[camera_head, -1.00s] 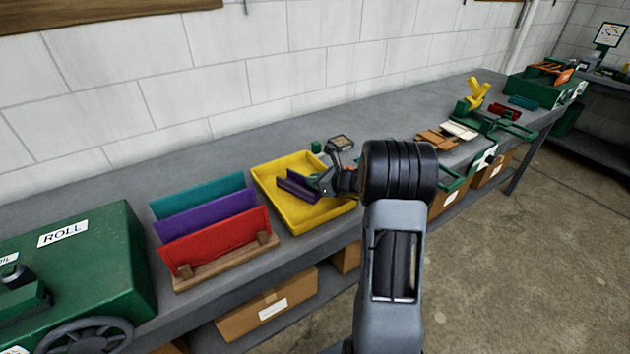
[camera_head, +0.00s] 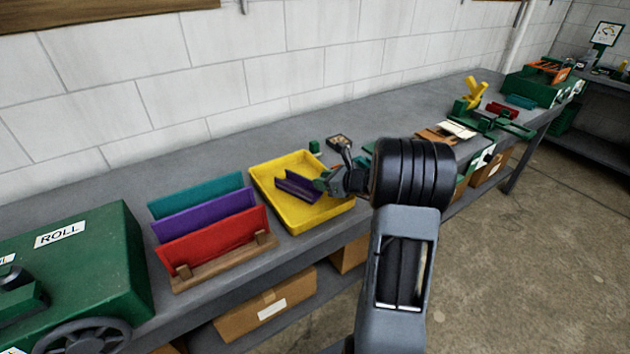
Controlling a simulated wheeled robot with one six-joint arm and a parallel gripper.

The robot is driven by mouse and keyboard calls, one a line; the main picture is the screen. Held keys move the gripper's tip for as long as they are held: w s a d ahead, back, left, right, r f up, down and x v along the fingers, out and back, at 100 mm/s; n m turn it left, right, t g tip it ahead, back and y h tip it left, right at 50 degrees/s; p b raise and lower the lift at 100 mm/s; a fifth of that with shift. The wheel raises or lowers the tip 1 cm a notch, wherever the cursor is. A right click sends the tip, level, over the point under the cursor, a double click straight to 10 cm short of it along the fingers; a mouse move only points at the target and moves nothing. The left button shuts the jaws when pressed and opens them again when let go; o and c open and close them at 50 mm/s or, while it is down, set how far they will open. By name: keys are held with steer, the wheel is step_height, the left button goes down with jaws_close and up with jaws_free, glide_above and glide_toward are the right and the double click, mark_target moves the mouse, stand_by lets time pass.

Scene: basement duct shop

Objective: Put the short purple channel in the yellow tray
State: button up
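The short purple channel (camera_head: 297,187) lies inside the yellow tray (camera_head: 268,202), towards its middle, tilted across the floor of the tray. My gripper (camera_head: 324,183) is at the right end of the channel, over the right part of the tray. My wrist and the small fingers hide whether they touch the channel, and the finger gap is too small to make out. My forearm covers the bench right of the tray.
A wooden rack (camera_head: 225,262) with long teal, purple and red channels stands left of the tray. A green roll machine (camera_head: 85,265) is further left. Tools crowd the bench at far right.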

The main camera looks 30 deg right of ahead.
steer(key=v, duration=0.6)
steer(key=shift+s+d+r, duration=0.1)
steer(key=shift+s+d, duration=0.1)
steer(key=shift+s, duration=0.1)
steer(key=s+a+r+n+g, duration=0.1)
steer(key=s+a+n+g, duration=0.3)
steer(key=a+n, duration=0.35)
steer(key=s+a+r+n+g, duration=0.1)
steer(key=s+a+n+g, duration=0.2)
steer(key=s+a+n, duration=0.35)
steer(key=s+a+n+g+h, duration=0.1)
steer(key=s+a+n+h, duration=0.5)
steer(key=n, duration=1)
steer(key=shift+s+r+h, duration=0.2)
steer(key=shift+s+h, duration=0.1)
steer(key=shift+s, duration=0.95)
steer(key=shift+r, duration=0.35)
